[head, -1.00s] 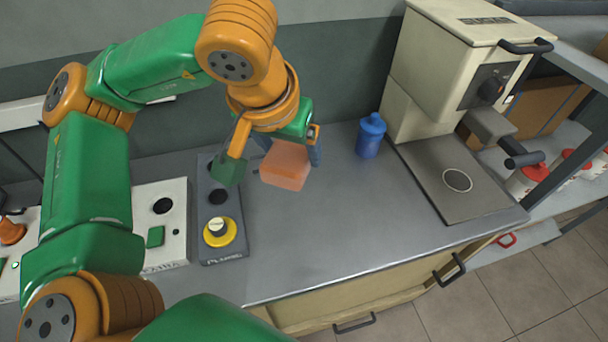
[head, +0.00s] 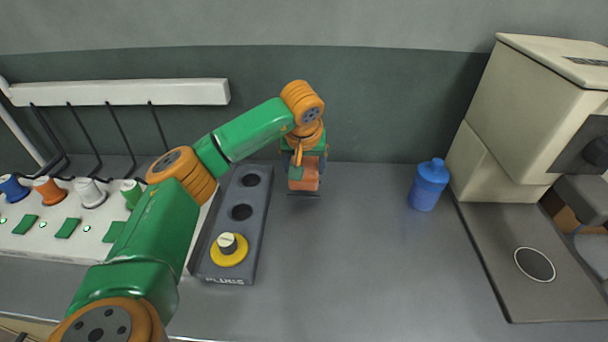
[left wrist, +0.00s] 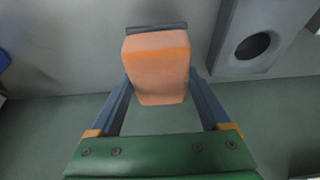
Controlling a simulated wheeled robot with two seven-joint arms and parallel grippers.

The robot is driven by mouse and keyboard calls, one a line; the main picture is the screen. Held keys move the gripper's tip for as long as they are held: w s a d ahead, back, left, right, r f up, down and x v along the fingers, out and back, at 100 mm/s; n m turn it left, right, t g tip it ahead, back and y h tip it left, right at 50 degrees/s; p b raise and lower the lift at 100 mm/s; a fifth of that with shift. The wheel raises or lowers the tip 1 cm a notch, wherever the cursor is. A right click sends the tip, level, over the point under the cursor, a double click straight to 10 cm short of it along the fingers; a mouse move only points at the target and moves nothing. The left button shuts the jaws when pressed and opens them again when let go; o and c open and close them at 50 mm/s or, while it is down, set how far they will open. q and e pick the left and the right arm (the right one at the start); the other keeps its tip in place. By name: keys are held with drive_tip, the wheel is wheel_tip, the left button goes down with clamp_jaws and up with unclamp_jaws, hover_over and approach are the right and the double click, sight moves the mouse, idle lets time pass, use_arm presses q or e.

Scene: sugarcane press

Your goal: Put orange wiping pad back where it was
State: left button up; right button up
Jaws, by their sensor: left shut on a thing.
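The orange wiping pad (head: 304,180) is a small block near the back of the grey counter, beside the dark holder labelled PLUGS. In the left wrist view the pad (left wrist: 158,62) sits between both blue-grey fingers. My left gripper (head: 307,176) is shut on it from its two sides. A thin dark strip (left wrist: 156,28) shows at the pad's far edge, and a dark line (head: 303,195) shows just below the pad in the head view. I cannot tell whether the pad touches the counter.
The PLUGS holder (head: 238,215) has two empty round holes and a yellow-based plug (head: 229,249). A white panel (head: 52,231) with coloured plugs and green switches lies left. A blue bottle (head: 428,185) and a cream machine (head: 527,115) stand right. The counter's middle (head: 360,265) is clear.

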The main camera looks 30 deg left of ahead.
use_arm(q)
drive_tip(key=shift+f, duration=1.4)
drive_tip(key=shift+f, duration=0.15)
drive_tip(key=o, duration=1.2)
drive_tip(key=shift+c, duration=0.2)
drive_tip(key=shift+r, duration=0.3)
drive_tip(key=v, duration=1.2)
drive_tip(key=shift+p, duration=0.3)
